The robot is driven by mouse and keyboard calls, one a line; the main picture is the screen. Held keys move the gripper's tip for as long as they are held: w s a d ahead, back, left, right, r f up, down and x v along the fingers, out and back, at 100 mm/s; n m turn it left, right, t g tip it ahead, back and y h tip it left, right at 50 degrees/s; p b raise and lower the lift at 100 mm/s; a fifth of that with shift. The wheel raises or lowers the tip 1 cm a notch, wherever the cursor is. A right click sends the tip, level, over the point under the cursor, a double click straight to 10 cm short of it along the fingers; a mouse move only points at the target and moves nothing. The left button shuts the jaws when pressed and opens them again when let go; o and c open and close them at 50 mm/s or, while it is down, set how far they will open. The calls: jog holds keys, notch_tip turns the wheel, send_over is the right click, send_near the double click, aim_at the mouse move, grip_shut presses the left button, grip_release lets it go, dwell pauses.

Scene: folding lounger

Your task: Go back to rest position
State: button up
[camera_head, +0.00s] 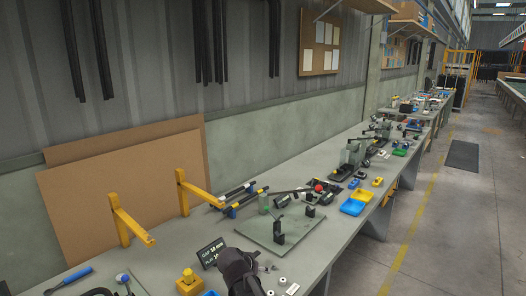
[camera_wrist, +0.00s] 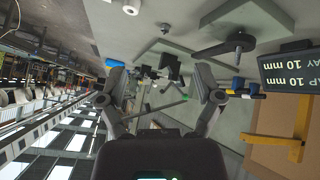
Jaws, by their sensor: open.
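My gripper (camera_wrist: 162,84) is open in the wrist view, with its two dark fingers spread and nothing between them. In the head view my dark wrist and gripper show at the bottom centre, over the near part of the grey workbench (camera_head: 335,240); the fingertips are not clear there. A grey-green fixture plate (camera_head: 262,236) with black clamps lies on the bench beyond my gripper. It shows upside down in the wrist view, behind and above the fingers.
Two yellow brackets (camera_head: 126,222) stand left of my arm, before brown boards (camera_head: 130,180). A small black display (camera_head: 211,252) reading 10 mm is close by. A yellow block (camera_head: 189,281) stands at the near edge. Blue and yellow bins (camera_head: 353,206) lie farther right.

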jog(key=s+d+f+n+g+y, duration=0.1)
jog(key=s+d+f+g+y, duration=0.1)
jog(key=s+d, duration=0.5)
jog(key=s+d+f+n+g+y, duration=0.1)
jog(key=s+d+g, duration=0.3)
jog(key=s+d, duration=0.4)
jog(key=d+f+y, duration=0.1)
jog(key=d, duration=0.3)
jog(key=shift+f+g+y, duration=0.3)
jog(key=shift+f+g, duration=0.05)
jog(key=shift+g, duration=0.05)
